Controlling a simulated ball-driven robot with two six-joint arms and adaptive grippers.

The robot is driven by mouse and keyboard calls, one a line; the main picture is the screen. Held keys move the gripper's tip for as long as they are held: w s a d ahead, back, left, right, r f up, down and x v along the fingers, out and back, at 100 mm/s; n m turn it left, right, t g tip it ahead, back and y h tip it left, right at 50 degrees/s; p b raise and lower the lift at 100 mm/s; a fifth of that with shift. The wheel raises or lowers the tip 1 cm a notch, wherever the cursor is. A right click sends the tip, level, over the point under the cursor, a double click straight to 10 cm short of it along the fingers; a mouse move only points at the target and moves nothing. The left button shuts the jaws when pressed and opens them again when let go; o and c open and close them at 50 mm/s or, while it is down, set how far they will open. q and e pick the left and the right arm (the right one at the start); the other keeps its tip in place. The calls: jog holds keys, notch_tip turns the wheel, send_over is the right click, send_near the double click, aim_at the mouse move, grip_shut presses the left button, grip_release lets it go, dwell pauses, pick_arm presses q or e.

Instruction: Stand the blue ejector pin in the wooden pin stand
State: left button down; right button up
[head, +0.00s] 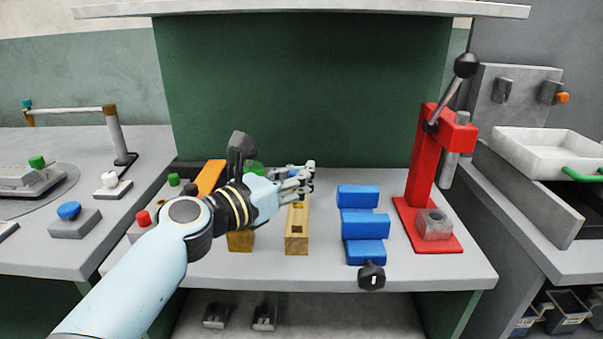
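My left gripper (301,178) reaches in from the left above the middle of the bench, just over the back end of a wooden block with dark openings (297,246), which looks like the pin stand. The gripper hides part of that block. A second wooden piece (240,242) stands left of it, partly covered by my arm. I cannot make out the blue ejector pin; it may be hidden by the gripper or too small to see. Whether the gripper's fingers are open or shut on something is unclear. My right gripper is not in view.
A blue stepped vise (362,224) with a black knob (371,276) stands right of the wooden block. A red lever press (425,180) stands further right. An orange bar (210,177) lies behind my arm. Bare bench shows in front of the wooden pieces.

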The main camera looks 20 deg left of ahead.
aim_at(302, 218)
pick_arm(q)
notch_tip(302, 218, down, 4)
jog(key=b, duration=0.3)
jog(key=shift+f, duration=0.2)
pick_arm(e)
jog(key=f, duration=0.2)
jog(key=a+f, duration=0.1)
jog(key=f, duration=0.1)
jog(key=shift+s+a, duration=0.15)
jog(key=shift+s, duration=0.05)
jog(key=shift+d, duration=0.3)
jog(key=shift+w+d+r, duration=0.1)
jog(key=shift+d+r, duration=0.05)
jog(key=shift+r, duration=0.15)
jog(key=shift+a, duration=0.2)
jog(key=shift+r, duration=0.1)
pick_arm(q)
jog(key=shift+f+b, duration=0.45)
jog(key=shift+f, duration=0.3)
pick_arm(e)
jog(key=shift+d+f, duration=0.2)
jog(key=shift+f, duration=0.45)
